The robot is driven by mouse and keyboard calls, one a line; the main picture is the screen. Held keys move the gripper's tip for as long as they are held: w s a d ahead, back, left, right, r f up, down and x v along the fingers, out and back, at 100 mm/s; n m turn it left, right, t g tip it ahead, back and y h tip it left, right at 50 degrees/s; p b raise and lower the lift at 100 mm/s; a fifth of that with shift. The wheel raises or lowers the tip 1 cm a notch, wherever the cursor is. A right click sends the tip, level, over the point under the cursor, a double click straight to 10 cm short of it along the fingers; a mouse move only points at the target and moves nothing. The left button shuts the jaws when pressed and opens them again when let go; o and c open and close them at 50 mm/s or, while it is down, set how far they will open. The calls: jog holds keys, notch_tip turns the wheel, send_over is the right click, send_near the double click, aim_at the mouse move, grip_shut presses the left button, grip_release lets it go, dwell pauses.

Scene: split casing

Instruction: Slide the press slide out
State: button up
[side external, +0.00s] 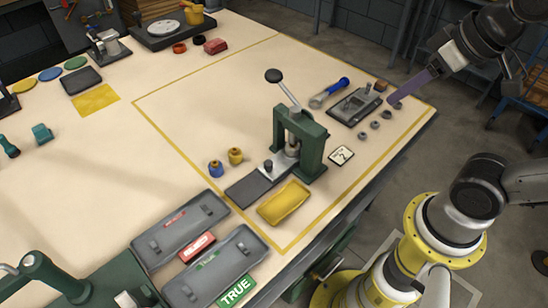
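The green press (312,150) stands on the table right of the middle, with its black-knobbed lever (274,76) raised and tilted to the left. The press slide (277,168) is a light metal plate at the foot of the press. It carries a small dark knob (268,164) at its left end. Part of the slide is hidden inside the press frame. A dark flat track (248,190) lies to its left. My gripper (397,100) is at the upper right, above the table's right edge and away from the press. Its purple finger part shows edge-on, so its opening is unclear.
A yellow tray (285,204) lies close in front of the press, and blue (216,168) and yellow (236,155) knobs stand to its left. A gauge card (341,155), small rings (375,124) and a dark fixture (355,106) lie to its right. Two grey trays (180,232) sit at the front.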

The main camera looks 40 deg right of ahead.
jog(key=shift+o, duration=0.3)
jog(key=w+a+r+g, duration=0.1)
jog(key=w+a+r, duration=0.1)
jog(key=w, duration=0.5)
jog(key=shift+w, duration=0.4)
jog(key=n+g, duration=0.2)
jog(key=g, duration=0.3)
send_over(268, 163)
notch_tip(268, 163, down, 15)
notch_tip(268, 163, down, 13)
jog(key=shift+r, duration=0.1)
grip_shut()
